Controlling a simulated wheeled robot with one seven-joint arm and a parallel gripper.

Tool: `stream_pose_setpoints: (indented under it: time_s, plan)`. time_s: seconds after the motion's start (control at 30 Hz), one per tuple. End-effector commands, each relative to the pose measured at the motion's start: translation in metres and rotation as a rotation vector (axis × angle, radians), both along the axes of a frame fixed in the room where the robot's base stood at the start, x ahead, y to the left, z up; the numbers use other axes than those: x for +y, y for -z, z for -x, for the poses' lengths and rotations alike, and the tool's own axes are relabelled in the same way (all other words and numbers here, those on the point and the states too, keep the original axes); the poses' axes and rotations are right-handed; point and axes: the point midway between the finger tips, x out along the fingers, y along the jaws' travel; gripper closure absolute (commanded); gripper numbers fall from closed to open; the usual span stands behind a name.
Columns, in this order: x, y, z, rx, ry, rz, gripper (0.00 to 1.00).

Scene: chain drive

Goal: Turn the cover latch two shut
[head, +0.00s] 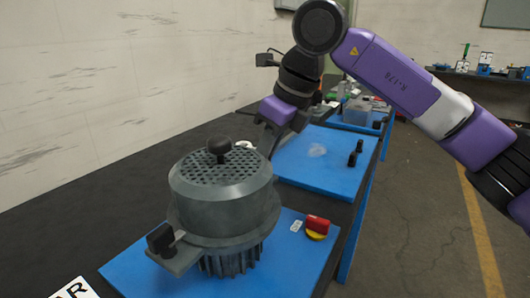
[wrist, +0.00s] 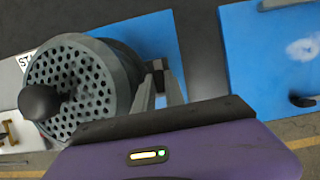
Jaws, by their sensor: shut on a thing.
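The round grey housing (head: 225,215) has a perforated cover (head: 218,168) with a black knob on top. The cover also shows in the wrist view (wrist: 100,75). One latch with a black handle (head: 160,238) sticks out at the housing's near left side. My gripper (head: 268,146) reaches down at the far right side of the housing. In the wrist view its two fingers (wrist: 158,88) are shut on a second latch's dark handle (wrist: 157,66) beside the cover rim. The head view hides that latch behind the housing. No latch number is readable.
The housing stands on a blue mat (head: 128,275) on a dark bench. A red and yellow switch (head: 317,227) sits at the mat's right. A pale wall runs along the left.

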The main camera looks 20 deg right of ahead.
Motion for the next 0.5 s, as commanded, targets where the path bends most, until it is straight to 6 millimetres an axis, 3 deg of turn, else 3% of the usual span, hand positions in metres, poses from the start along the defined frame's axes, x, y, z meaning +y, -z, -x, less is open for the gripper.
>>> stream_pose_setpoints:
  time_s: [0.5]
  plan:
    - [-0.0036,-0.0044,-0.0032,0.003,-0.334,-0.001,1.00]
